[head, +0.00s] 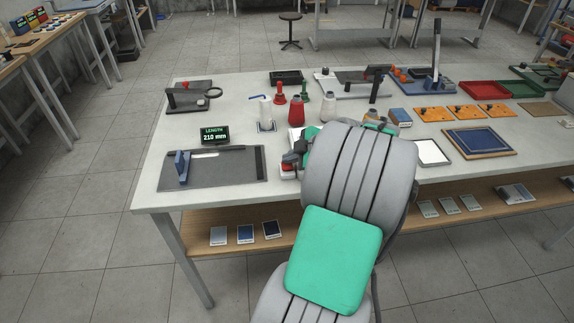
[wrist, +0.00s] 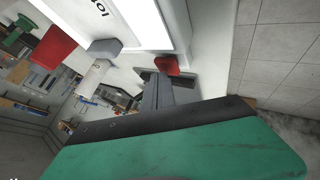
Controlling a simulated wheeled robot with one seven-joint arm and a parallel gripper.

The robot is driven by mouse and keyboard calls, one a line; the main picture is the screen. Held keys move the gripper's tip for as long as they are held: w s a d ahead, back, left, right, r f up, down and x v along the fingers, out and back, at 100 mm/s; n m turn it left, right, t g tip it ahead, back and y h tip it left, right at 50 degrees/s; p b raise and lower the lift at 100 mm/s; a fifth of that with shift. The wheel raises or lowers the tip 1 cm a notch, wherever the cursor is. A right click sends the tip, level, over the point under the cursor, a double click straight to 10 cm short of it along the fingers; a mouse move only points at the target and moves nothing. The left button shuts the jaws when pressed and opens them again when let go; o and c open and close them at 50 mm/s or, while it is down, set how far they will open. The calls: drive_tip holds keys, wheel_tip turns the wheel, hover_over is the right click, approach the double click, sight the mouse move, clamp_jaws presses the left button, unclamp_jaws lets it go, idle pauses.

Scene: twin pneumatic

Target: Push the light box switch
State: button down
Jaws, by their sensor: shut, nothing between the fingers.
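A white box with a brightly lit panel (wrist: 143,18), which looks like the light box, fills the top of the wrist view. Part of its lettering shows near the upper left. A small red piece (wrist: 167,65), possibly its switch, lies just below the panel. My gripper (wrist: 157,82) is shut, with its grey fingers close below the red piece; I cannot tell whether they touch. In the head view my arm covers most of this area, and the gripper cannot be made out clearly. Small red and dark parts (head: 290,162) show just left of my arm.
A red bottle (head: 296,111) and a white bottle (head: 265,112) stand behind my arm. A grey board (head: 225,170) and a length display (head: 214,135) lie to the left. A white-faced panel (head: 432,152) and a blue tray (head: 478,142) lie to the right.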

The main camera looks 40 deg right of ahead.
sight(290, 166)
drive_tip(key=shift+f, duration=0.15)
drive_tip(key=shift+f+b, duration=0.35)
drive_tip(key=shift+b, duration=0.45)
drive_tip(key=shift+s, duration=0.1)
drive_tip(key=shift+r, duration=0.35)
drive_tip(key=shift+r+p, duration=1.05)
drive_tip(key=shift+r, duration=2.1)
